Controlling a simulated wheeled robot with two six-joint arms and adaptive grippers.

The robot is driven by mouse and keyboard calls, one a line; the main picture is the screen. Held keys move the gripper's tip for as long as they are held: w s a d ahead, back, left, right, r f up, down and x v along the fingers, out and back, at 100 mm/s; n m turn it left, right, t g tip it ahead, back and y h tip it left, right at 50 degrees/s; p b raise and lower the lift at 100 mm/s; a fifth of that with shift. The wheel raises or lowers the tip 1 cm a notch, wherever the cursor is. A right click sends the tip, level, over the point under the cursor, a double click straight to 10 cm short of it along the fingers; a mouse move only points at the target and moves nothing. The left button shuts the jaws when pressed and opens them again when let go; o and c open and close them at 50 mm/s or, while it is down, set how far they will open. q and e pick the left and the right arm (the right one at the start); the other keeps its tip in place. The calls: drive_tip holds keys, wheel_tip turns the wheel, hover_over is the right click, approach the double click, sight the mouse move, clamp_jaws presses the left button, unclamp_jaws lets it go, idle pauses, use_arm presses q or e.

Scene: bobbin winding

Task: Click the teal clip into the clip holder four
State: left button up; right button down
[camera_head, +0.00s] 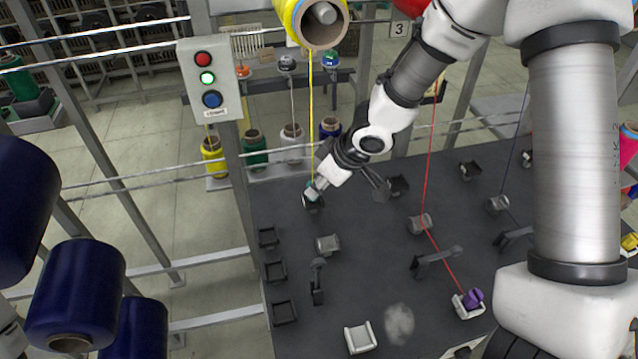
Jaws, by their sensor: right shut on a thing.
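My right gripper (318,183) reaches down from the upper right and is shut on the teal clip (311,188), of which only a small part shows between the fingers. The clip is at a small dark holder (314,205) on the dark board; whether it sits in it or just above it I cannot tell. An empty white clip holder (360,338) stands at the board's front. Another white holder (468,306) at the right carries a purple clip (473,298). No holder number is readable. My left gripper is not in view.
A yellow thread (312,120) runs from the yellow bobbin (318,20) down to the gripper. A red thread (428,150) crosses to the purple clip. Empty dark holders (275,271) line the board's left edge. Guide posts (318,283) stand mid-board. A button panel (208,80) stands behind.

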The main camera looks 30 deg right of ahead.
drive_tip(key=shift+f+b, duration=0.35)
drive_tip(key=shift+f, duration=0.1)
drive_tip(key=c, duration=0.9)
unclamp_jaws()
drive_tip(key=shift+r, duration=0.1)
